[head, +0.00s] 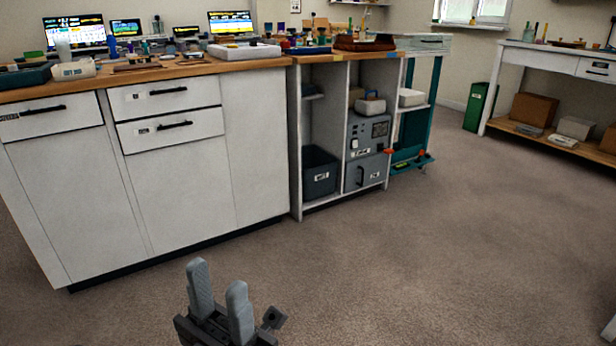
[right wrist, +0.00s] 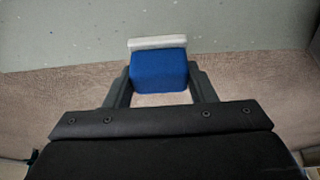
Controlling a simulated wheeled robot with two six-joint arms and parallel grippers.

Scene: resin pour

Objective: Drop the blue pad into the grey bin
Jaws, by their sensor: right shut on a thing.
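The grey bin (head: 319,178) is dark, with a white label, and stands on the low floor of the open shelf unit, in its left bay. The blue pad (right wrist: 158,72) shows in the right wrist view between the fingers of my right gripper (right wrist: 160,86), which is shut on it. A pale layer (right wrist: 158,43) lies along the pad's far edge. My left gripper (head: 217,276) is at the bottom of the head view, empty, its two fingers apart, well in front of the cabinets. My right gripper and the pad are not visible in the head view.
White drawer cabinets (head: 170,165) stand left of the shelf unit, under a cluttered wooden worktop (head: 165,73). A grey machine (head: 367,140) fills the bay right of the bin. A teal trolley (head: 432,115) stands beside the unit. The brown carpet in front is clear.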

